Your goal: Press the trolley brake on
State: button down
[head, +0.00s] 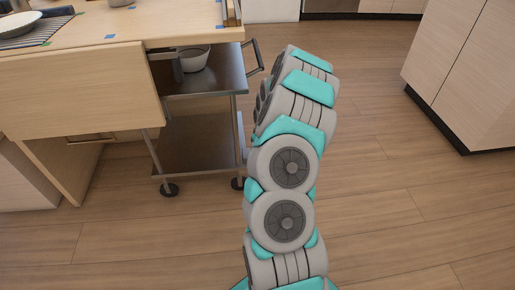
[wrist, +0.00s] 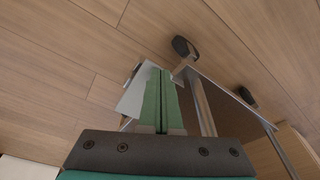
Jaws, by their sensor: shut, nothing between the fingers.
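The trolley (head: 195,130) is a metal cart with two dark shelves, partly under the wooden counter in the head view. Its steel leg (wrist: 200,103) and a dark caster (wrist: 184,46) show in the wrist view. My gripper (wrist: 161,72) has green fingers, shut and empty, low beside that leg. A pale grey flat plate (wrist: 131,98) lies beside and partly behind the fingers; it may be the brake pedal. I cannot tell whether the fingers touch it.
A grey bowl (head: 194,59) stands on the trolley's top shelf. The counter (head: 80,90) overhangs the trolley at left. A wooden cabinet (head: 470,75) stands at right. The wood floor (head: 380,215) between is clear.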

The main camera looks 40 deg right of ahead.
jog(key=shift+r, duration=0.25)
jog(key=shift+s+a, duration=1.55)
jog(key=shift+s, duration=1)
notch_tip(320, 180, up, 9)
jog(key=p, duration=0.1)
jog(key=shift+f, duration=0.2)
jog(key=s+a+r+n+g+p, duration=0.1)
jog(key=s+a+r, duration=0.3)
jog(key=a+r, duration=0.45)
jog(key=s+a+r+g+p, duration=0.1)
jog(key=s+a+r, duration=0.3)
jog(key=a+r, duration=0.45)
jog(key=s+a+r+g+p, duration=0.1)
jog(key=s+a+r, duration=0.2)
jog(key=s+a, duration=0.3)
jog(key=s+a+r+g+p, duration=0.1)
jog(key=s+a+r, duration=0.3)
jog(key=s, duration=1.1)
jog(key=a, duration=0.2)
jog(key=shift+a+r+m, duration=0.15)
jog(key=shift+a+m, duration=0.15)
jog(key=shift+a, duration=0.1)
